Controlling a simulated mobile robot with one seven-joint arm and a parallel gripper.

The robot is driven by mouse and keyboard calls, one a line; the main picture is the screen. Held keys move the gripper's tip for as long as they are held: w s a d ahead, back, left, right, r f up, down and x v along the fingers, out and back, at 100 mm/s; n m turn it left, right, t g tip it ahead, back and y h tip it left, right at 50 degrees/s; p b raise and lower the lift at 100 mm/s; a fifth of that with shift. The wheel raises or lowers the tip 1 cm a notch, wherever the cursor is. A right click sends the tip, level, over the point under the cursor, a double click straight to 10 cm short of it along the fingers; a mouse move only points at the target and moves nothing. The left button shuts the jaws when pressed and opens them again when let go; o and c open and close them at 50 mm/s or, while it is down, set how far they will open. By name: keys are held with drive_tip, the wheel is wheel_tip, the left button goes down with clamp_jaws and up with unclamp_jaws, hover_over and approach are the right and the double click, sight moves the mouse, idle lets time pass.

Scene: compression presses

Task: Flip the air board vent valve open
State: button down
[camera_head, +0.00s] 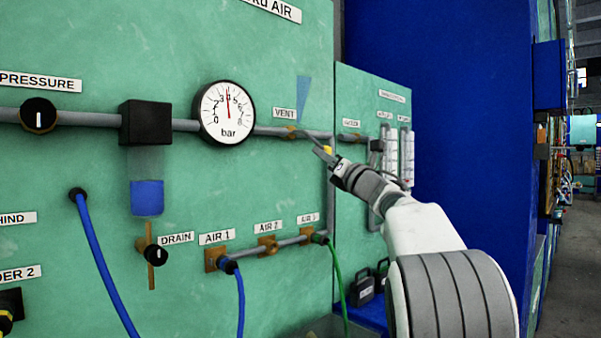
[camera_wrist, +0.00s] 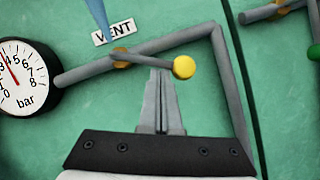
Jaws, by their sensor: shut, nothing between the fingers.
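The vent valve is a brass body (camera_wrist: 121,56) on the grey pipe under the VENT label (camera_wrist: 114,31). Its thin grey lever (camera_wrist: 148,61) ends in a yellow ball knob (camera_wrist: 184,67) and slants down to the right, at an angle to the pipe. My gripper (camera_wrist: 160,73) is shut and empty. Its fingertips are just below the lever, left of the knob; I cannot tell whether they touch. In the head view my gripper (camera_head: 325,155) partly covers the knob area.
A pressure gauge (camera_head: 228,112) sits left of the valve, its needle near 4. The pipe (camera_wrist: 190,40) bends down right of the valve. A translucent blue wedge (camera_head: 303,90) shows above the VENT label. Green and blue hoses (camera_head: 335,280) hang below.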

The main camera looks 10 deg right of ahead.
drive_tip(key=n+y, duration=0.1)
drive_tip(key=n, duration=0.1)
drive_tip(key=d+r+n+y, duration=0.1)
drive_tip(key=n, duration=0.1)
drive_tip(key=w+r+n+g+y, duration=0.1)
drive_tip(key=shift+d+n, duration=0.2)
drive_tip(key=shift+n, duration=0.2)
drive_tip(key=shift+d+r, duration=0.1)
drive_tip(key=shift+r, duration=0.3)
drive_tip(key=s+d+f+b, duration=0.4)
drive_tip(key=s+f+b, duration=0.2)
drive_tip(key=s+f, duration=0.1)
drive_tip(key=shift+d+f, duration=0.15)
drive_tip(key=shift+f, duration=0.5)
drive_tip(key=shift+r, duration=0.1)
idle(0.4)
